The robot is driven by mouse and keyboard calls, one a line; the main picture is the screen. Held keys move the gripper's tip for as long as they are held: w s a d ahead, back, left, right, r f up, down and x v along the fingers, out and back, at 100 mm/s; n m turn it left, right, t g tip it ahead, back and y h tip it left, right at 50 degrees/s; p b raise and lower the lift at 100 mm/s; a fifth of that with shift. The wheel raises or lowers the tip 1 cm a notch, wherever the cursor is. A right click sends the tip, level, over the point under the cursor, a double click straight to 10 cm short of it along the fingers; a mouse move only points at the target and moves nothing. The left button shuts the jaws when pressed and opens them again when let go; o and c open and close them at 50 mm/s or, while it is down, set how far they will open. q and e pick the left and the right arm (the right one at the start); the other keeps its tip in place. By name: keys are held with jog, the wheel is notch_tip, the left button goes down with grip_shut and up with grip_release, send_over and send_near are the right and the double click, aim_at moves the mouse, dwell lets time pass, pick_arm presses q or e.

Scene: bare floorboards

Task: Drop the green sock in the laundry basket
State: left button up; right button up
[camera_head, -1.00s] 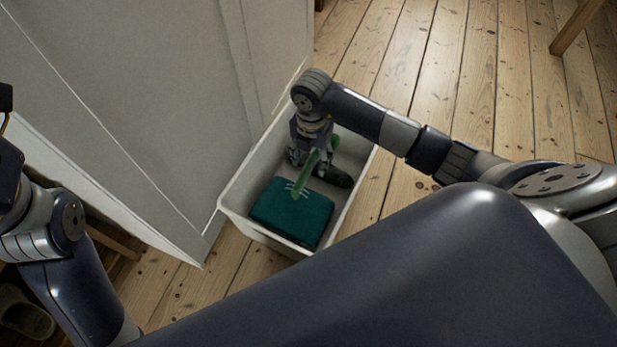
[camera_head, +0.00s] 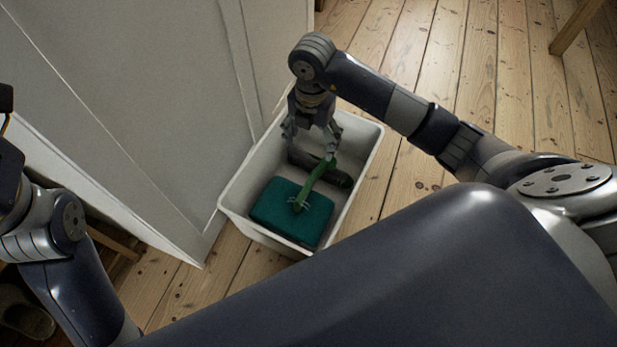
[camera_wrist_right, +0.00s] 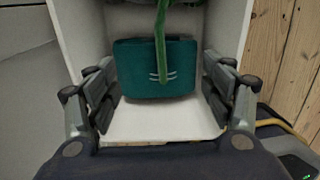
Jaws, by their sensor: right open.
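The green sock (camera_head: 316,181) lies inside the white laundry basket (camera_head: 357,190), draped across a folded teal cloth (camera_head: 273,211) and toward a dark item behind it. The right wrist view also shows the sock (camera_wrist_right: 160,40) as a narrow strip over the teal cloth (camera_wrist_right: 135,72). My right gripper (camera_head: 311,140) is open and empty above the back part of the basket, apart from the sock as far as I can tell. In the wrist view its fingers (camera_wrist_right: 160,90) are spread wide. My left arm shows at the left edge; its gripper is out of view.
A dark, rolled-looking item (camera_head: 335,177) lies in the basket. A pale cabinet or wall panel (camera_head: 150,110) stands close against the basket's left side. Open floorboards (camera_head: 470,80) lie to the right. A wooden leg (camera_head: 576,27) stands at the top right, and a slipper (camera_head: 25,318) lies bottom left.

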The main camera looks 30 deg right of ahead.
jog(key=shift+r, duration=2.15)
